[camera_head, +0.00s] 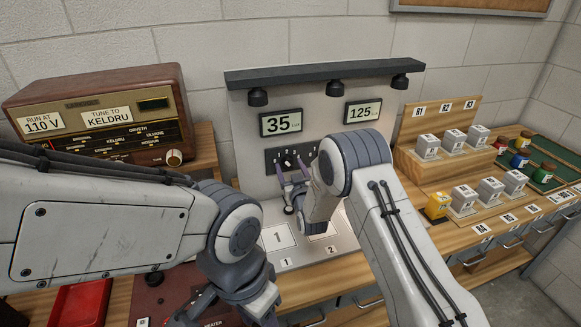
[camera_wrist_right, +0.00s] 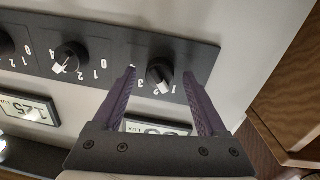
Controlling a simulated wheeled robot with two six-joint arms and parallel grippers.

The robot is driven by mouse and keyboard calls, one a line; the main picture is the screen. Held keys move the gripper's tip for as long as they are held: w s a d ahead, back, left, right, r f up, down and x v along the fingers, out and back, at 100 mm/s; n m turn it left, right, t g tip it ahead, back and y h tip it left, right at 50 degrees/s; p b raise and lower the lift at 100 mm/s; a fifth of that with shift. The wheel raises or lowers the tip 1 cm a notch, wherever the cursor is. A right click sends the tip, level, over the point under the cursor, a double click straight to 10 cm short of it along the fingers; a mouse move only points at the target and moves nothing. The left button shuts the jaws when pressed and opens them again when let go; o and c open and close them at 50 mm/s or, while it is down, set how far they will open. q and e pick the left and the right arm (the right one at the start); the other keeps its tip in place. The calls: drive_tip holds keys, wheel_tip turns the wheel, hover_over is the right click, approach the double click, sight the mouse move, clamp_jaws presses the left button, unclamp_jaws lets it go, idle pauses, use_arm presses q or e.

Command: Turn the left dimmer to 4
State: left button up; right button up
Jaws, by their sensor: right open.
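The left dimmer is a black knob with a white mark (camera_wrist_right: 160,72) on a dark panel with printed numbers. In the right wrist view it lies between the two purple-grey fingers of my right gripper (camera_wrist_right: 165,95), with a gap on each side. Its exact setting is hard to read. In the head view the right gripper (camera_head: 292,180) is in front of the dark dimmer panel (camera_head: 273,157). My left gripper (camera_head: 228,318) is low at the bottom edge, partly cut off.
Another knob (camera_wrist_right: 70,57) sits beside the left dimmer on the panel. A radio (camera_head: 100,115) stands at left. Numbered plates (camera_head: 279,236) lie below the panel. Grey blocks and a yellow one (camera_head: 437,206) stand on the wooden bench at right. A red tray (camera_head: 78,305) is lower left.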

clamp_jaws()
